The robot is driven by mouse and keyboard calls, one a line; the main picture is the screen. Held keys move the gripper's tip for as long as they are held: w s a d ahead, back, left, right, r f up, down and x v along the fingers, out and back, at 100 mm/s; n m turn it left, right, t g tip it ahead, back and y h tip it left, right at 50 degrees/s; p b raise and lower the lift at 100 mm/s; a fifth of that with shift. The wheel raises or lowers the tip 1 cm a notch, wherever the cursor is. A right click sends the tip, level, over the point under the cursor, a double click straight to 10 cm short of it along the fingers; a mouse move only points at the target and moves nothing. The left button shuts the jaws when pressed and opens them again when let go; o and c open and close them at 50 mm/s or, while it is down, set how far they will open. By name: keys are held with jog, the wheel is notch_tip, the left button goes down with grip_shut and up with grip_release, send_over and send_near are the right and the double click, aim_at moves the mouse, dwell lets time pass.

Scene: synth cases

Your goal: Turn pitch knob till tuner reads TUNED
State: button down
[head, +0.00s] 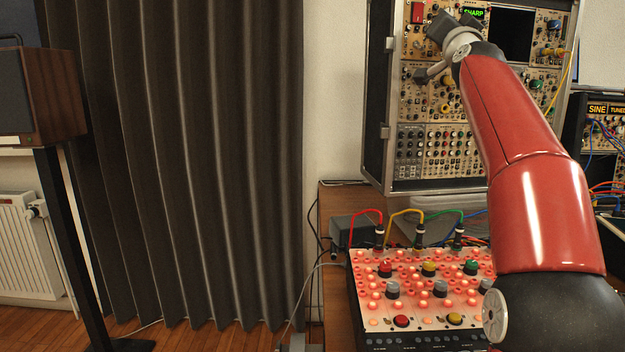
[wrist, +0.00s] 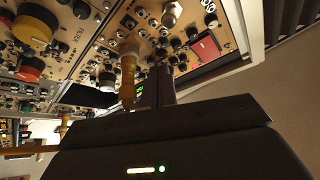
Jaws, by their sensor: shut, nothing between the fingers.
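A small display (head: 473,13) high on the synth rack reads SHARP in green in the head view. Part of a green-lit display (wrist: 139,90) shows beside my fingers in the wrist view. My gripper (wrist: 161,82) is shut and empty, its dark fingers pointing at the rack panel. In the head view, my arm's end covers part of the upper rack. A yellow plug (wrist: 127,80) stands just left of the fingers in the wrist view. Several small dark knobs lie around there. I cannot tell which is the pitch knob, nor whether the fingers touch one.
The rack has a red panel (head: 417,13) and a black screen (head: 511,35). Below, a lit board (head: 388,307) carries several knobs and coloured cables. Another unit (head: 600,109) at the right shows SINE and TUNED. A dark curtain (head: 190,160) hangs at the left.

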jog(key=shift+f, duration=0.1)
jog(key=s+b, duration=0.4)
jog(key=s, duration=0.2)
jog(key=shift+d+f, duration=0.25)
dwell(0.4)
jog(key=w+a+p, duration=0.1)
jog(key=w+p, duration=0.4)
jog(key=w, duration=0.1)
jog(key=shift+a+r, duration=0.3)
jog(key=shift+r, duration=0.1)
dwell(0.4)
